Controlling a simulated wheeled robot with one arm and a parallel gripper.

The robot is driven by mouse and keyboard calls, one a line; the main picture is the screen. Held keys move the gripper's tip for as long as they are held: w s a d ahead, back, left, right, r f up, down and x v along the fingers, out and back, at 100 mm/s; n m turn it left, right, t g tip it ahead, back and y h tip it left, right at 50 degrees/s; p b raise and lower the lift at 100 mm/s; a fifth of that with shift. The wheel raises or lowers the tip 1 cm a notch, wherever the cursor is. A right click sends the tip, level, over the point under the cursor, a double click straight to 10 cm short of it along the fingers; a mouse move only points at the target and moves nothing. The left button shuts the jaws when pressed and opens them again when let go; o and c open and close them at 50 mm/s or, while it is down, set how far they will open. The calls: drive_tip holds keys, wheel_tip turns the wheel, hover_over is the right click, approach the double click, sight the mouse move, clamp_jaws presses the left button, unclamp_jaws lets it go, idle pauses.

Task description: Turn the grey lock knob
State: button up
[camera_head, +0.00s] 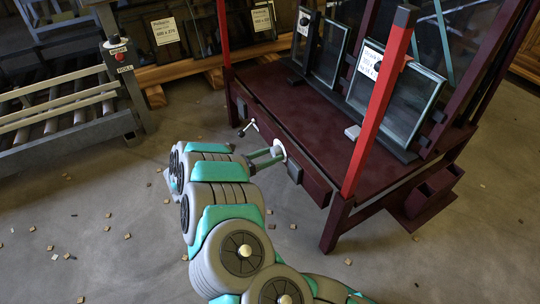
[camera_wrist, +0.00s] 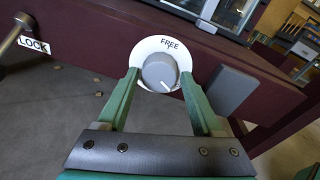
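The grey lock knob (camera_wrist: 159,73) sits on a round white dial plate (camera_wrist: 150,46) on the dark red frame. The plate reads FREE at the top, and a white mark on the knob points down and slightly right. My gripper (camera_wrist: 160,76) has its two green fingers on either side of the knob, with small gaps seeming to show between fingers and knob. In the head view my gripper (camera_head: 268,158) reaches the frame's front beam at the white dial plate (camera_head: 279,150); the knob is hard to make out there.
A metal lever (camera_wrist: 14,32) with a LOCK label (camera_wrist: 34,45) is left of the knob. A grey box (camera_wrist: 230,90) is close on the right. The red table frame (camera_head: 310,120) carries glass panes (camera_head: 410,100). A roller conveyor (camera_head: 60,105) stands left; small chips litter the floor.

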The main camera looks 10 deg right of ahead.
drive_tip(key=shift+o, duration=1)
drive_tip(key=shift+a, duration=0.15)
drive_tip(key=v, duration=0.7)
drive_tip(key=shift+a, duration=0.25)
